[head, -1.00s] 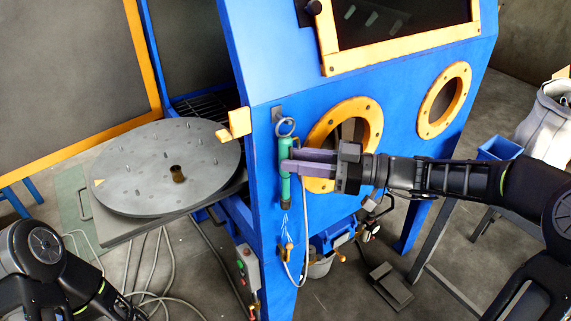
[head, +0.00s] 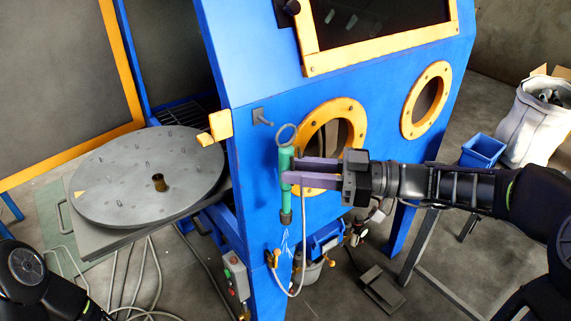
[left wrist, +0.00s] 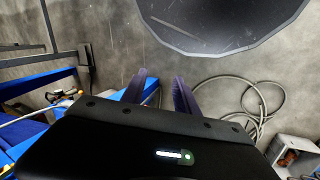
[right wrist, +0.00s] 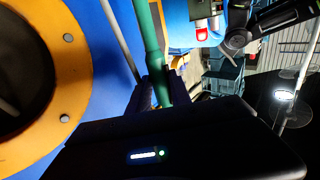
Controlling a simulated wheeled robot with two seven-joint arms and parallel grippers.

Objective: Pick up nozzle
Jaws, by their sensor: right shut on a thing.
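The nozzle (head: 286,200) is a green tube with a grey ring on top and a dark lower end. My right gripper (head: 294,173) is shut on its upper middle and holds it upright in front of the blue cabinet. The ring is off the wall hook (head: 262,118), to its right. In the right wrist view the green nozzle (right wrist: 148,35) runs between the fingers (right wrist: 160,90). My left gripper (left wrist: 162,92) shows in the left wrist view with its fingers apart and nothing between them. In the head view only part of the left arm shows, at the lower left.
The blue cabinet (head: 255,190) has orange-rimmed ports (head: 357,122). A pale hose (head: 301,265) hangs below the nozzle. A round turntable (head: 120,195) stands at the left. A foot pedal (head: 383,290), a blue bin (head: 483,150) and a white sack (head: 535,125) are at the right.

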